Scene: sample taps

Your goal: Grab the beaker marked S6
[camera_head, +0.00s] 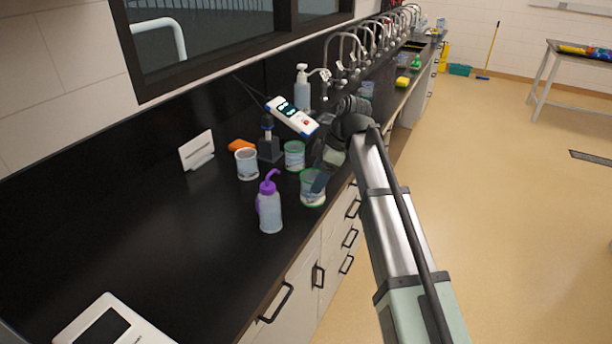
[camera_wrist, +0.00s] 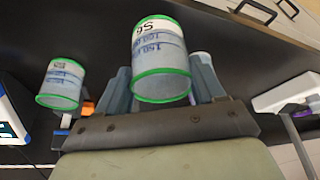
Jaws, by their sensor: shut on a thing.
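In the head view, the same green-rimmed beaker (camera_head: 312,190) is upright near the counter's front edge. My gripper (camera_head: 321,178) reaches it from the right and hides part of its side. From these views I cannot tell whether its base touches the counter.
Another green-rimmed beaker (camera_head: 294,155) stands behind it, and a pale-rimmed beaker (camera_head: 246,164) stands to the left. A purple-topped wash bottle (camera_head: 270,208) is close at the left front. A meter on a stand (camera_head: 292,117) is behind. The black counter (camera_head: 150,240) is clear farther left.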

